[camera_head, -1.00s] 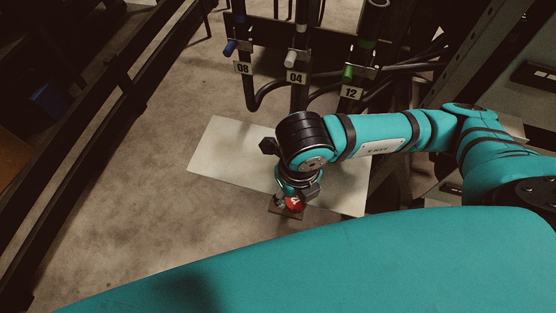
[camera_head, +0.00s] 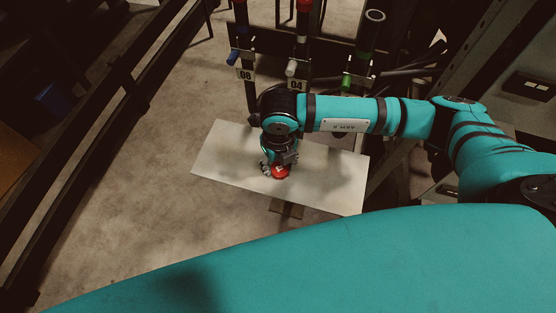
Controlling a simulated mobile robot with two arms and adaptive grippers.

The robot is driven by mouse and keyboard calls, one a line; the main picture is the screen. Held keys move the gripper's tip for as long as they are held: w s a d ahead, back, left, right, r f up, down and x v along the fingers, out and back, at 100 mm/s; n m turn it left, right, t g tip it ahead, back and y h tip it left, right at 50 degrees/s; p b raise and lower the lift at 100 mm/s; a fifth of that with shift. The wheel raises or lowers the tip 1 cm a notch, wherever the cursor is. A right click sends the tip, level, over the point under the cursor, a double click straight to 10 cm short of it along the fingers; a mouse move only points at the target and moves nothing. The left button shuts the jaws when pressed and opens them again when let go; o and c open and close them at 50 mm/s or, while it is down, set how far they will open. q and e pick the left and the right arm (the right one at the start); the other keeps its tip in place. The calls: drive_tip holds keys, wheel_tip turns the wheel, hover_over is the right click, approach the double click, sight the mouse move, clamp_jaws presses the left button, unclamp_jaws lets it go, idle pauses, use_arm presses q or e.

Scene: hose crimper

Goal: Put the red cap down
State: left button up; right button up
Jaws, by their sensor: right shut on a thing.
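The red cap (camera_head: 281,172) is in the head view, at the fingers of my right gripper (camera_head: 279,167). The gripper points down and is shut on the cap. The cap is over the middle of the pale board (camera_head: 225,158). I cannot tell whether the cap touches the board. The fingers hide part of the cap. My left gripper is not in view.
A rack behind the board holds upright hoses with a blue handle (camera_head: 232,57), a white handle (camera_head: 291,67) and a green handle (camera_head: 346,82). Number tags 08 (camera_head: 245,74) and 04 (camera_head: 296,85) show. The board's left part is clear.

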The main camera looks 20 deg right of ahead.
sight(279, 167)
drive_tip(key=shift+f, duration=0.1)
drive_tip(key=o, duration=0.8)
drive_tip(key=shift+o, duration=0.2)
wheel_tip(279, 167, up, 12)
drive_tip(key=b, duration=0.1)
drive_tip(key=shift+s, duration=0.25)
